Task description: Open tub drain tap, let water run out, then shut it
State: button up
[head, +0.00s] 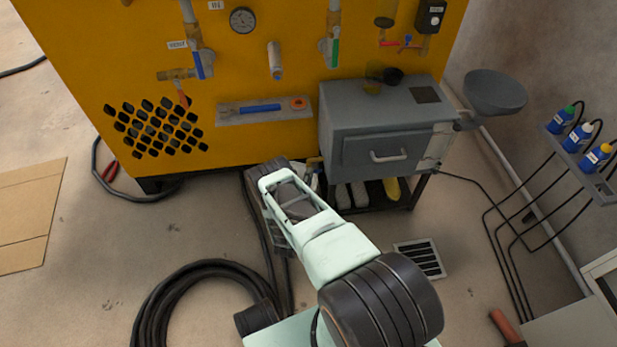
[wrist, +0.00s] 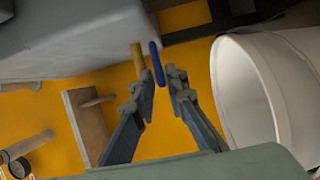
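The grey tub (head: 350,103) stands against the yellow panel in the head view. Its side fills the upper left of the wrist view (wrist: 75,30). A brass drain tap (wrist: 138,62) sticks out from the tub, with a blue lever (wrist: 156,60) beside it. My gripper (wrist: 160,82) is open, with its fingertips on either side of the lever's near end. A gap shows between the fingers, and I cannot tell whether either touches the lever. In the head view my arm hides the fingers and most of the tap.
A white bucket (wrist: 232,90) stands close to the right of my fingers in the wrist view. The yellow panel (head: 235,90) carries valves and a tool shelf (head: 265,120). A coiled black hose (head: 165,295) and a floor grate (head: 420,258) lie on the floor.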

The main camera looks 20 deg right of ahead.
grip_shut()
jog(key=shift+r, duration=0.1)
jog(key=m+y+p, duration=0.1)
jog(key=m, duration=0.2)
jog(key=m+g+y+p, duration=0.1)
jog(key=m+y+p, duration=0.1)
jog(key=m, duration=0.1)
jog(key=m+y+p, duration=0.1)
jog(key=m, duration=0.2)
jog(key=shift+d+r+y+p, duration=0.25)
jog(key=shift+r+y+p, duration=0.05)
jog(key=shift+y, duration=0.1)
dwell(0.4)
jog(key=shift+o, duration=2.3)
grip_release()
